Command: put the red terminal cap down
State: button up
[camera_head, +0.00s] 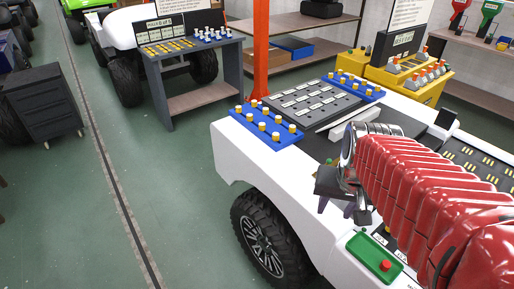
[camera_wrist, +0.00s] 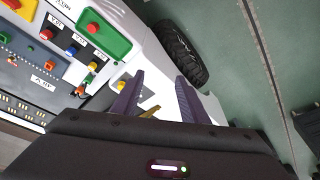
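A red terminal cap (camera_head: 385,265) sits on the green tray (camera_head: 358,243) at the white cart's near edge. The red cap (camera_wrist: 94,28) and the green tray (camera_wrist: 122,46) also show at the upper left of the wrist view. My gripper (camera_head: 344,210) is above the cart's edge, behind the tray in the head view and apart from the cap. In the wrist view my gripper's (camera_wrist: 160,77) two purple fingers stand apart, with no cap held between them.
Coloured caps sit on a labelled panel (camera_wrist: 62,22) beside the tray. A blue rack (camera_head: 258,130) with yellow-topped parts stands on the cart (camera_head: 231,150). A yellow bin (camera_head: 428,92) is behind it. Open green floor (camera_head: 190,200) lies left of the cart.

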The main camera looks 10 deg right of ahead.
jog(key=s+a+r+n+t, duration=0.1)
jog(key=a+r+n, duration=0.1)
jog(key=a, duration=0.4)
jog(key=s+a+r+n+t+y, duration=0.1)
jog(key=s+a+r+n, duration=0.1)
jog(key=a, duration=0.4)
jog(key=shift+a+r+n+t, duration=0.3)
jog(key=shift+a+n, duration=0.1)
jog(key=shift+n, duration=0.4)
jog(key=shift+s, duration=0.1)
jog(key=shift+c, duration=1.1)
